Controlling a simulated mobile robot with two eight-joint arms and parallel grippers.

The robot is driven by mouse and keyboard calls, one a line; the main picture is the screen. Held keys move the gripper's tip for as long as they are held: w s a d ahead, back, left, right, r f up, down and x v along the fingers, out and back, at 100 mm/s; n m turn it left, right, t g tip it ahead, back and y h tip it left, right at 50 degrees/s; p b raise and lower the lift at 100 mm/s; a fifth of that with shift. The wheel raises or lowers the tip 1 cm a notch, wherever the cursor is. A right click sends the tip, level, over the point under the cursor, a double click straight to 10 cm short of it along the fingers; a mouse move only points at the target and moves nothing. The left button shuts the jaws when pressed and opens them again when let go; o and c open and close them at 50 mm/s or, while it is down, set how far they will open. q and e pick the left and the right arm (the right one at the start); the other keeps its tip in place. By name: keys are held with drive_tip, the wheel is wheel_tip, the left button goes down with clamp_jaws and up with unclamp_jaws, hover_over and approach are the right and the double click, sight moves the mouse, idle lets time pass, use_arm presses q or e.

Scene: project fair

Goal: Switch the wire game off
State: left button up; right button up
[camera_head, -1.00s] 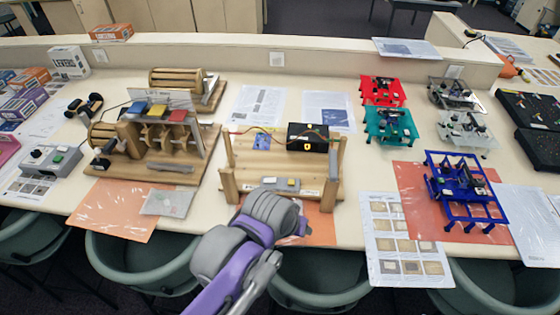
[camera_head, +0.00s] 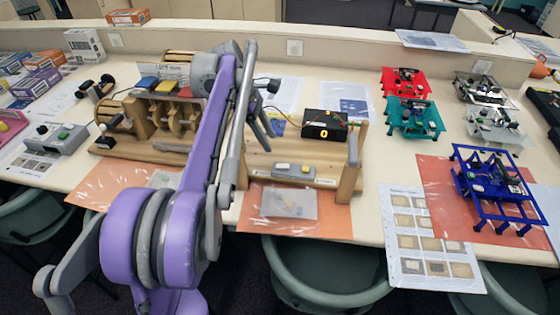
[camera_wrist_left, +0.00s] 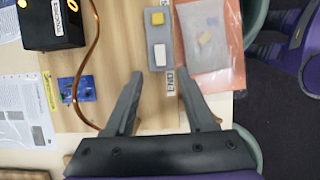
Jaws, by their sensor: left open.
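The wire game is a wooden base (camera_head: 258,160) with a black box (camera_head: 326,124) whose display reads a yellow 0. A grey switch panel (camera_head: 283,170) with a yellow and a pale button lies at its front edge. In the left wrist view the panel (camera_wrist_left: 161,58) shows between and beyond my fingers, with the bent copper wire (camera_wrist_left: 94,50) to their left. My left gripper (camera_head: 262,125) is open and empty above the game's left part. It also shows in the left wrist view (camera_wrist_left: 156,75). My right gripper is not in view.
A plastic bag (camera_head: 290,203) lies on an orange sheet (camera_head: 255,215) before the game. A wooden machine (camera_head: 150,150) stands left. Red (camera_head: 404,83), teal (camera_head: 414,116) and blue (camera_head: 492,185) frames stand right. A wooden-edged low wall runs behind. Chairs line the front edge.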

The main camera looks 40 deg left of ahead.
sight(283, 165)
use_arm(q)
drive_tip(key=x, duration=0.9)
clamp_jaws()
drive_tip(key=shift+r, duration=0.1)
